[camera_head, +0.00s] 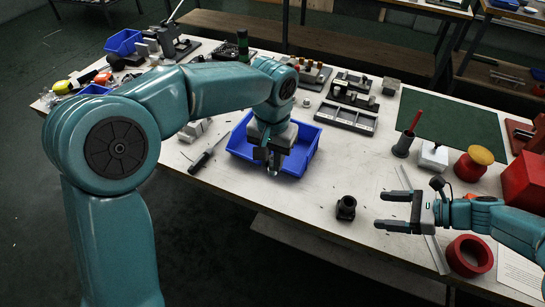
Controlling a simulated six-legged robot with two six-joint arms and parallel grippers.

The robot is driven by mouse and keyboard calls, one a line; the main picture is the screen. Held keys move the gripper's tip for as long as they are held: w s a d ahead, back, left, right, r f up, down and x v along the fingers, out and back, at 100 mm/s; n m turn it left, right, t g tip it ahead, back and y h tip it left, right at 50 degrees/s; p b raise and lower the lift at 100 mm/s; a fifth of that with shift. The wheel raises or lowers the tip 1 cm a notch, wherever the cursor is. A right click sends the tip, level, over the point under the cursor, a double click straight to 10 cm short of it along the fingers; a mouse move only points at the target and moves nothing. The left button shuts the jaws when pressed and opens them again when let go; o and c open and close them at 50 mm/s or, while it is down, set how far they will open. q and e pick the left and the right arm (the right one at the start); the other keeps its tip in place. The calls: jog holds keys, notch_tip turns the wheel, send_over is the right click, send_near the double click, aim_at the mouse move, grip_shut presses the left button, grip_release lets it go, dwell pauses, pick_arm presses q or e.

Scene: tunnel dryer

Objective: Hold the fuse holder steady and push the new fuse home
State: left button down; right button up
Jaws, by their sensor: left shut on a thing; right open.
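A black block with a round open top, which looks like the fuse holder (346,208), stands upright near the front edge of the table. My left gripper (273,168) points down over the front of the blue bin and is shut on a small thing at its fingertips. It may be the new fuse, but it is too small and too hidden to tell. My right gripper (384,210) is open and empty. Its fingers point left, to the right of the black holder and apart from it.
The blue bin (310,152) is under my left gripper. A screwdriver (208,152) lies left of it. The white table (300,205) is clear around the holder.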

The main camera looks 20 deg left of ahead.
aim_at(354, 210)
pick_arm(q)
jog(key=shift+f, duration=0.2)
pick_arm(e)
jog(key=shift+a+f, duration=0.2)
jog(key=shift+f, duration=0.05)
pick_arm(q)
notch_tip(354, 210, down, 4)
jog(key=b, duration=0.4)
jog(key=shift+r, duration=0.1)
pick_arm(e)
jog(key=x, duration=0.8)
jog(key=shift+s+a, duration=0.1)
jog(key=shift+a, duration=0.05)
pick_arm(q)
jog(key=shift+s, duration=0.1)
pick_arm(e)
jog(key=shift+a+f, duration=0.2)
jog(key=shift+a, duration=0.35)
jog(key=shift+c, duration=0.4)
jog(key=c, duration=0.7)
jog(key=o, duration=0.8)
